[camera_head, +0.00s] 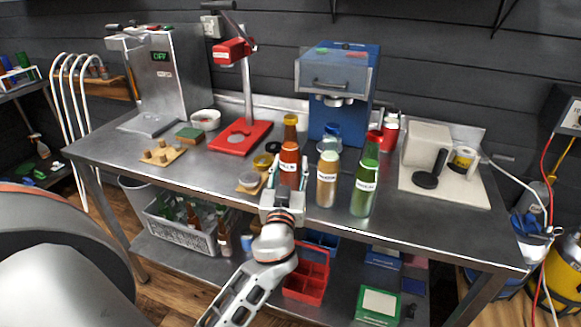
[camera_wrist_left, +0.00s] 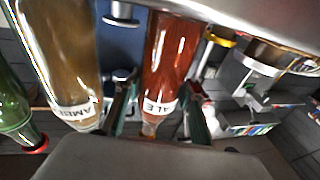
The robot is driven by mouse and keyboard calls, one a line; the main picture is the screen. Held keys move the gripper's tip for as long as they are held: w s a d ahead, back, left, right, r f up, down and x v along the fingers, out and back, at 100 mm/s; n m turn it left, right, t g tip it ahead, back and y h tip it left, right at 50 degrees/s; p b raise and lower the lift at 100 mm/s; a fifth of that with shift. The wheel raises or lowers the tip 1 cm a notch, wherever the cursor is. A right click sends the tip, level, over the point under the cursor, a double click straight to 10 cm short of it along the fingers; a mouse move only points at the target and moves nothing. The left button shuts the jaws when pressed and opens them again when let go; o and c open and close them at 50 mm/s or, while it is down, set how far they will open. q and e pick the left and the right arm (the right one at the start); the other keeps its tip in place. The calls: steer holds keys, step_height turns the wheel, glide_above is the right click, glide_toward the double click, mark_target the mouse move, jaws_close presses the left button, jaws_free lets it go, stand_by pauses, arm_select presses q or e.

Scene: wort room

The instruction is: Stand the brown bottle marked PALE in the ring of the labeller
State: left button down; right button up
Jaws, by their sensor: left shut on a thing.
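The brown bottle marked PALE (camera_head: 289,162) stands upright between the fingers of my left gripper (camera_head: 284,190), near the front edge of the steel bench. In the left wrist view the brown bottle (camera_wrist_left: 170,60) shows its label, reading "ALE", between the two fingers (camera_wrist_left: 152,112). My left gripper is shut on it. Whether its base touches the bench is hidden by the gripper. The labeller (camera_head: 428,145) is a white unit on a pale board at the bench's right. A black round piece (camera_head: 425,180), perhaps its ring, is empty at its front. My right gripper is not in view.
An amber bottle (camera_head: 327,178) and a green bottle (camera_head: 365,186) stand just right of the held bottle, towards the labeller. A blue machine (camera_head: 338,80) stands behind them. A red stand (camera_head: 240,137) is to the left. The front right bench top is clear.

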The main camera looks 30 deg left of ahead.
arm_select(q)
steer(key=c, duration=1.4)
jaws_free()
steer(key=shift+o, duration=0.7)
steer(key=b+v, duration=0.4)
steer(key=v, duration=0.8)
